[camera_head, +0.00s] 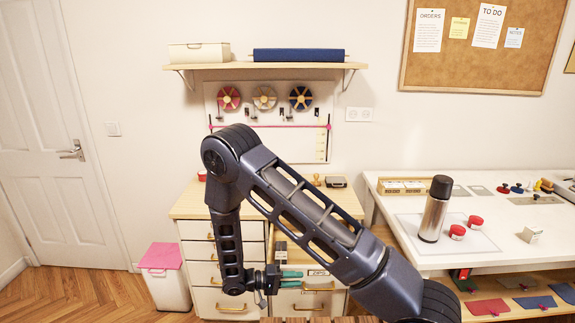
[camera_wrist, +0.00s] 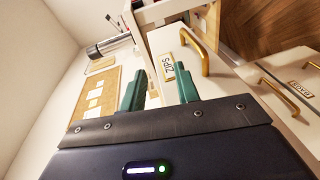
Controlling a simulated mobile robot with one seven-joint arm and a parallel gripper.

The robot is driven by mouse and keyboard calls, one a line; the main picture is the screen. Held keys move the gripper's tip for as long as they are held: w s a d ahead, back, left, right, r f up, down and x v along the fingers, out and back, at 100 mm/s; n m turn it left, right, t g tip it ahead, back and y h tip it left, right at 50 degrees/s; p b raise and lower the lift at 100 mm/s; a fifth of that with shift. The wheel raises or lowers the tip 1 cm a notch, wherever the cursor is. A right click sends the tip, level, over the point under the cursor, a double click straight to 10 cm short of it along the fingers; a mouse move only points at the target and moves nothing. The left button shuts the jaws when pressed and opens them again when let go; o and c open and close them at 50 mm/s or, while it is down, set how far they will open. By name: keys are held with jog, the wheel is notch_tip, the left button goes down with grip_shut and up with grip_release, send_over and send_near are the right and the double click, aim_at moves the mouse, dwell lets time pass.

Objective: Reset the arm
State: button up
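My arm (camera_head: 310,215) is bent, with its elbow raised in front of the drawer cabinet and its forearm hanging down. My gripper (camera_head: 298,279) is in front of the cabinet's lower drawers, its green fingers pointing right. In the wrist view, the two green fingers of my gripper (camera_wrist: 160,84) stand apart with nothing visible between them. A white drawer front with a "ZIPS" label (camera_wrist: 168,69) and a gold handle (camera_wrist: 199,51) shows beyond the fingertips.
The wooden-topped drawer cabinet (camera_head: 205,249) stands behind my arm. The white table (camera_head: 475,258) at right bears a steel bottle (camera_head: 435,208) and red tins (camera_head: 457,231). A pink-lidded bin (camera_head: 165,278) stands at left. The wooden floor (camera_head: 75,297) by the door is clear.

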jog(key=w+d+r+m+g+y, duration=0.1)
jog(key=d+r+g+y, duration=0.35)
jog(key=r, duration=0.75)
jog(key=w+d+r+m+g+y, duration=0.15)
jog(key=d+r+y, duration=0.35)
jog(key=d+r, duration=0.55)
jog(key=s+d+r+t+y, duration=0.3)
jog(key=s+d+r+t, duration=0.1)
jog(key=r, duration=0.5)
jog(key=s+d+r+n+t+y, duration=0.1)
jog(key=s+d+r+t+y, duration=0.2)
jog(key=s+d+r, duration=0.3)
notch_tip(320, 180, up, 4)
jog(key=shift+s+d+f+t+y, duration=0.1)
jog(key=shift+s+d+t+y, duration=0.35)
jog(key=shift+s, duration=0.75)
